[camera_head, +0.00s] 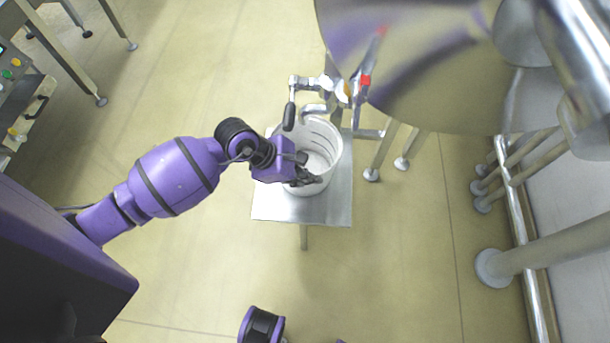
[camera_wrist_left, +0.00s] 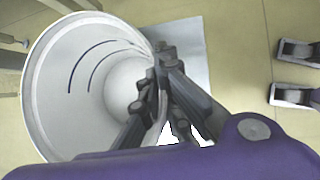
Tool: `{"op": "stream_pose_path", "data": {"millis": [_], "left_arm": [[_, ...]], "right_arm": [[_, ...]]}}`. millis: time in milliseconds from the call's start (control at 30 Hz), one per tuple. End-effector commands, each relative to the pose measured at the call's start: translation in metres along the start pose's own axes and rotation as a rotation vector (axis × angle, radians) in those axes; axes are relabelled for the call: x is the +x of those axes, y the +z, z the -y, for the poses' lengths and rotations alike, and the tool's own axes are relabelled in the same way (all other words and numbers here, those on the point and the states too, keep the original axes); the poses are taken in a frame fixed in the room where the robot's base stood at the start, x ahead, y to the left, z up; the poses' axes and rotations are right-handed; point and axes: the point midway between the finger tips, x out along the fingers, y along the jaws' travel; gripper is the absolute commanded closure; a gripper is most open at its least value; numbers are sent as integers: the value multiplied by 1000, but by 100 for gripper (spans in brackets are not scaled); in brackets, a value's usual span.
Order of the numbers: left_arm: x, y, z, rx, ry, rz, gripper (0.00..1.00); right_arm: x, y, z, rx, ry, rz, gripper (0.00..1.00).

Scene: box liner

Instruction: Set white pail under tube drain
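The white pail (camera_head: 320,145) stands on a small steel table, its mouth facing up. The drain tube (camera_head: 316,108), a bent metal pipe with a dark-handled valve, reaches over the far part of the pail's mouth in the head view. My left gripper (camera_head: 304,178) is at the near rim of the pail. In the left wrist view, the pail (camera_wrist_left: 62,95) fills the left side. There the fingers of my left gripper (camera_wrist_left: 160,90) straddle the pail wall, one inside and one outside, and look closed on it.
The steel table (camera_head: 328,208) has bare room at its near edge. A large shiny metal vessel (camera_head: 430,70) hangs over the far right, with several legs and pipes below. A control-panel machine (camera_head: 22,95) stands at the left. The floor between is clear.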

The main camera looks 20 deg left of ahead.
Motion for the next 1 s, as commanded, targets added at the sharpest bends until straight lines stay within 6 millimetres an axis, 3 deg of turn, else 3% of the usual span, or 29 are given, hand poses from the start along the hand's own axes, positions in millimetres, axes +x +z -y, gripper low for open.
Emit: {"op": "stream_pose_path", "data": {"millis": [67, 100, 233, 567, 733, 1000], "left_arm": [[2, -1, 0, 1, 0, 0, 100], [1, -1, 0, 0, 0, 0, 92], [1, -1, 0, 0, 0, 0, 77], [-2, 0, 0, 0, 0, 0, 77], [-24, -1, -1, 1, 2, -2, 77], [-82, -1, 0, 3, 2, -4, 77]], "right_arm": [[0, 1, 0, 0, 1, 2, 60], [0, 1, 0, 1, 1, 2, 60], [0, 1, 0, 0, 1, 1, 60], [0, -2, 0, -1, 1, -2, 60], [-2, -7, 0, -3, -1, -11, 60], [-5, -18, 2, -8, -4, -26, 60]]}}
